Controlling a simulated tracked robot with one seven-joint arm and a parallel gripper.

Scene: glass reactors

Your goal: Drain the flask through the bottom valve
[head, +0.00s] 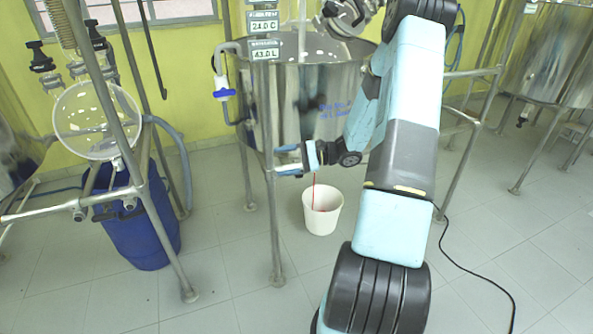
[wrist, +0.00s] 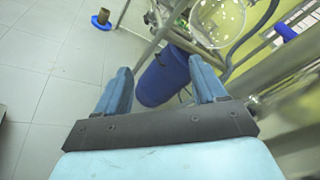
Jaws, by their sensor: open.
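A large steel vessel (head: 290,105) stands in a metal frame in the head view, with signs on it reading about 24.0 C and 43.0 L. A thin red stream (head: 314,185) falls from beneath it into a white bucket (head: 322,212) on the floor. My gripper (head: 283,160) is below the vessel, pointing left, beside the frame's front leg. In the wrist view my gripper (wrist: 163,88) is open, with nothing between its fingers. The bottom valve is not clearly visible; my arm covers that area in the head view.
A round glass flask (head: 97,120) hangs in another frame at left, above a blue drum (head: 140,225). The drum also shows beyond my fingers in the wrist view (wrist: 163,78). Frame legs stand close by. A black cable (head: 480,275) lies on the floor at right.

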